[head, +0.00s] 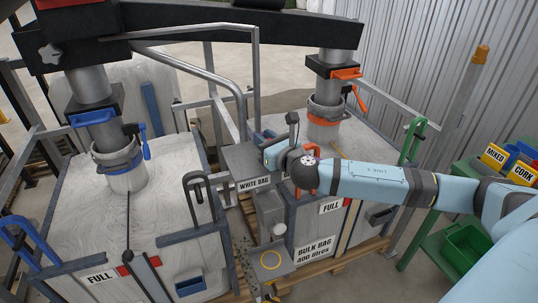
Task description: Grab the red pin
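A red-orange, handle-shaped piece (313,184), possibly the red pin, stands at the front edge of the right bag frame, partly hidden behind my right wrist. I cannot tell for sure that it is the pin. My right gripper (268,148) reaches in from the right, just left of and above this piece. Its fingers are small and partly hidden, so I cannot tell whether they are open or touching anything. My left gripper is not in view.
Two pale bulk bags (165,212) stand in frames under filling spouts. A green handle (412,140) stands right of my gripper and a blue one (20,235) at far left. The WHITE BAG sign (254,183) is close below my gripper. A green bin (466,245) sits at right.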

